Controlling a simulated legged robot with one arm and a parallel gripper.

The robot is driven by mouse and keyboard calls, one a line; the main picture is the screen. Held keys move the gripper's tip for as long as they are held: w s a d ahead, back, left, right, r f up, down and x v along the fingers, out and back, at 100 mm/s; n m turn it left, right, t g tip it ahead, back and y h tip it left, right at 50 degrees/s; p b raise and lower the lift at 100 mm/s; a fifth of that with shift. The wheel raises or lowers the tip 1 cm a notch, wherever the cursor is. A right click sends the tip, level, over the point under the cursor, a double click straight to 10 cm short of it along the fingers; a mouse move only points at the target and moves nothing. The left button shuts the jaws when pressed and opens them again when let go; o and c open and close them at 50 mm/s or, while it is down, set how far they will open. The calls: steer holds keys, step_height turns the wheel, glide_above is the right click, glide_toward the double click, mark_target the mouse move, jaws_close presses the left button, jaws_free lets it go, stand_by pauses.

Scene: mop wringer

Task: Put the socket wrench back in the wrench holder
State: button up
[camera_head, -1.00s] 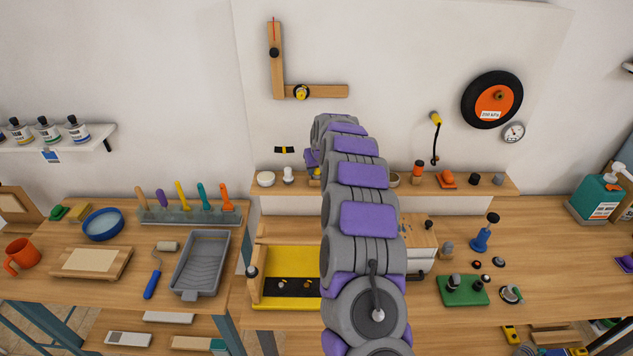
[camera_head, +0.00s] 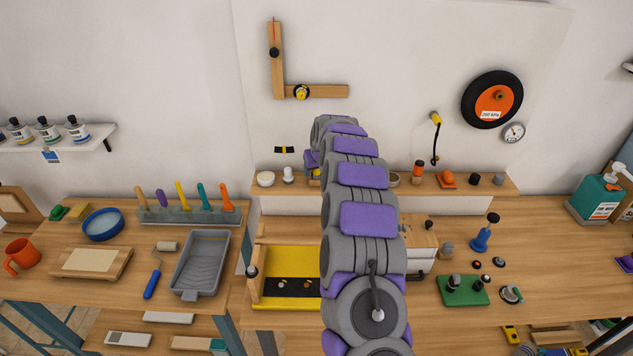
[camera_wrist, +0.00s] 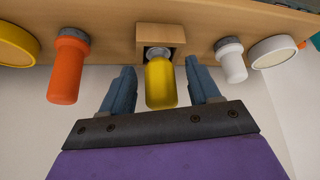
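A yellow handle (camera_wrist: 160,84), which appears to be the socket wrench, shows in the wrist view with its grey metal end inside the mouth of a small wooden block. That block (camera_wrist: 172,36), likely the wrench holder, is on the wooden shelf. My gripper (camera_wrist: 162,88) has its two blue fingers apart, one on each side of the yellow handle, with a visible gap on both sides. In the head view my arm hides most of this spot; only a small yellow bit (camera_head: 315,173) shows beside it. How deep the metal end sits is hard to tell.
An orange bottle-like item (camera_wrist: 69,69) and a white one (camera_wrist: 231,61) flank the holder closely. The shelf (camera_head: 470,186) is above a workbench (camera_head: 570,250). A yellow tray (camera_head: 283,260) and a green block (camera_head: 462,291) are on the bench below.

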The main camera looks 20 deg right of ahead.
steer(key=shift+o, duration=0.3)
steer(key=shift+r, duration=0.1)
steer(key=v, duration=1.7)
steer(key=s+a+f+n+g+y+b, duration=0.1)
steer(key=s+a+g+b, duration=0.1)
steer(key=s+a, duration=0.65)
steer(key=s+a+f+g+b, duration=0.15)
steer(key=s+a, duration=0.35)
steer(key=s, duration=0.7)
steer(key=s+a+f+g+b, duration=0.1)
steer(key=s+f, duration=0.2)
steer(key=s, duration=0.7)
steer(key=s+a+f+g+b, duration=0.2)
steer(key=s+f, duration=0.2)
steer(key=s, duration=0.7)
steer(key=s+a+f+g+b, duration=0.1)
steer(key=s+f, duration=0.3)
steer(key=s, duration=0.6)
steer(key=shift+s+a+b, duration=0.2)
steer(key=shift+s+b, duration=0.05)
steer(key=shift+b, duration=0.05)
